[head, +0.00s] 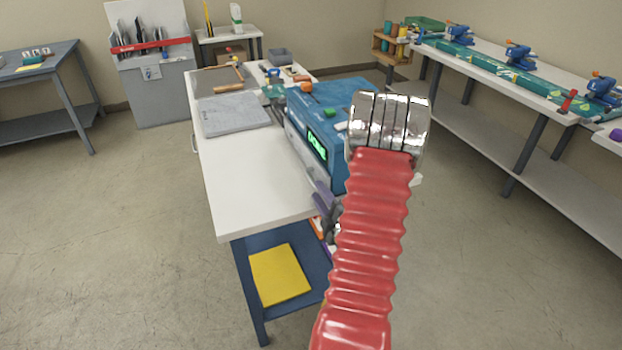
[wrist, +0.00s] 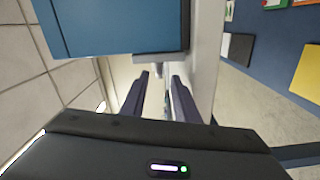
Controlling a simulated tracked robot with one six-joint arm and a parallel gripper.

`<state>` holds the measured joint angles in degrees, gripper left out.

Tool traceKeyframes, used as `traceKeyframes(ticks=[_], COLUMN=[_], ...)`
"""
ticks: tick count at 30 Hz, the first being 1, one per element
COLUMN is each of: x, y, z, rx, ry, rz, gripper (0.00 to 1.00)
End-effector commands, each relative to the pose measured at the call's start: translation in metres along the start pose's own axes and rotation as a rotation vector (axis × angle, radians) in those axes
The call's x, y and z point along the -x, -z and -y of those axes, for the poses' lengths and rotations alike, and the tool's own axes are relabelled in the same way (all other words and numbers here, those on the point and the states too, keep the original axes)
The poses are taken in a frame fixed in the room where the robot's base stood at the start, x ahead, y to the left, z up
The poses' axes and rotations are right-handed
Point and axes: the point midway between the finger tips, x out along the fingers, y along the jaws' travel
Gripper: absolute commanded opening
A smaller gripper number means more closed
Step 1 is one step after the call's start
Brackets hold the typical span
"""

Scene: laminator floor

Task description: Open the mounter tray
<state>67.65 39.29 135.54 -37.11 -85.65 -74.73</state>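The blue machine (head: 322,122) with a lit green display stands on the white table (head: 245,175), partly hidden by my red arm. Its blue body (wrist: 115,25) fills the upper left of the wrist view. A grey ledge with a small grey stub (wrist: 158,69), perhaps the tray's front and handle, juts from its lower edge. My gripper (wrist: 160,76) is open, its two dark fingers apart. The stub shows in the gap between the fingertips; I cannot tell whether they touch it. In the head view my gripper is mostly hidden behind my arm.
A grey slab (head: 233,114) lies on the table left of the machine. A yellow sheet (head: 280,275) lies on the blue lower shelf. A long workbench (head: 490,75) stands at the right. Floor is clear on the left and between table and workbench.

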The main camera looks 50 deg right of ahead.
Motion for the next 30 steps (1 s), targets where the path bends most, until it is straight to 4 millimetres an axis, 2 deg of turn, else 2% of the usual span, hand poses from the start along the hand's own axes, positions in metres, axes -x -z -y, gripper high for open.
traceKeyframes(ticks=[9, 15, 27, 30], x=[-0.05, -0.073, -0.081, -0.081], y=[0.001, 0.0, 0.0, 0.0], z=[0.0, 0.0, 0.0, 0.0], rx=[0.002, 0.001, 0.0, 0.0], ry=[-0.002, -0.001, 0.0, 0.0], rz=[-0.002, -0.001, 0.0, 0.0], gripper=[0.28, 0.28, 0.28, 0.22])
